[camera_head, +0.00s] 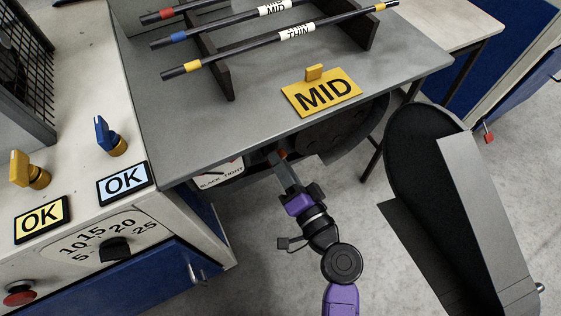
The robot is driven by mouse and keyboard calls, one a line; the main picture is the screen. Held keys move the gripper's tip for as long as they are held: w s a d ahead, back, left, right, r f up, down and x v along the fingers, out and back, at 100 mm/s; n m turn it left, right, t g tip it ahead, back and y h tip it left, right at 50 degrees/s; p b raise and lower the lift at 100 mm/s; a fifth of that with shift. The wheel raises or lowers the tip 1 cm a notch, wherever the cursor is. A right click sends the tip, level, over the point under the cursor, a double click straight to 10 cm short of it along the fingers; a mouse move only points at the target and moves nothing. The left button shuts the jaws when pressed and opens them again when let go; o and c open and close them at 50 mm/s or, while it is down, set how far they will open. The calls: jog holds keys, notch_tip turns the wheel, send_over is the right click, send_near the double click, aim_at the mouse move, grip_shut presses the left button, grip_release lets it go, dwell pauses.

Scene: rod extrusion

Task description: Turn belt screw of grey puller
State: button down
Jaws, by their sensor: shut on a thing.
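My gripper (280,158) reaches under the front edge of the grey table, with the purple and black arm coming up from the bottom of the view. Its jaws are shut on a small part with an orange-red spot, which I take to be the belt screw; the jaws hide most of it. A white dial plate (218,177) with lettering that seems to read "SLACK" and "TIGHT" sits just left of the jaws, partly under the table edge. A dark round wheel-like body (345,135) is behind and right of the gripper, in the table's shadow. I cannot tell the screw's angle.
The grey table (200,130) overhangs my gripper and carries a rod rack and a yellow MID sign (322,93). A machine panel (180,215) with knobs and OK signs stands left. A dark grey chute (425,150) stands right. Floor is clear between.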

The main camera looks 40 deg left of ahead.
jog(key=shift+m+p, duration=0.4)
jog(key=shift+m, duration=2.4)
jog(key=shift+f, duration=0.1)
jog(key=c, duration=1.5)
grip_release()
jog(key=shift+d, duration=0.1)
jog(key=v, duration=0.7)
jog(key=shift+s+d+p, duration=0.15)
jog(key=shift+d+p, duration=0.2)
